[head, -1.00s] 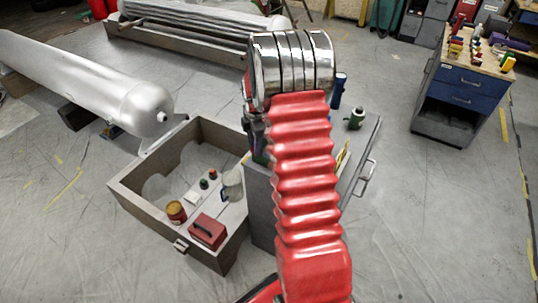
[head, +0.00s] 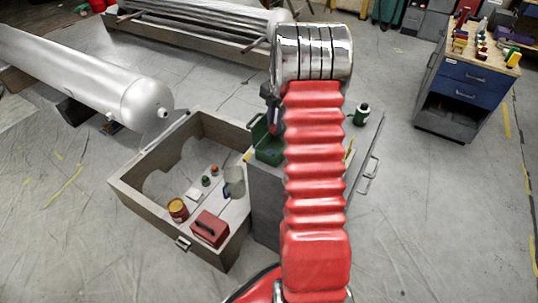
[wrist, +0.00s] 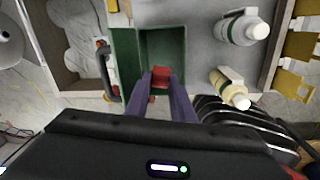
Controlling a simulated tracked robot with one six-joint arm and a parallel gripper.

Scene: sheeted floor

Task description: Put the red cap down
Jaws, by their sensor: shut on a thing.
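The red cap (wrist: 160,76) is between the fingertips of my gripper (wrist: 161,82) in the wrist view. The gripper is shut on it. Below or behind the cap is an open green box (wrist: 178,42), whose inside looks empty where it shows. The green box also shows in the head view (head: 268,150), on the grey cabinet top, partly hidden by my red arm. In the head view my gripper (head: 274,118) is dark and points down over the box, and the cap cannot be made out clearly. How high the cap is above the box I cannot tell.
A wooden crate (head: 133,190) left of the cabinet (head: 262,205) holds a red box (head: 209,230), a jar (head: 178,210) and a grey mug (head: 234,182).

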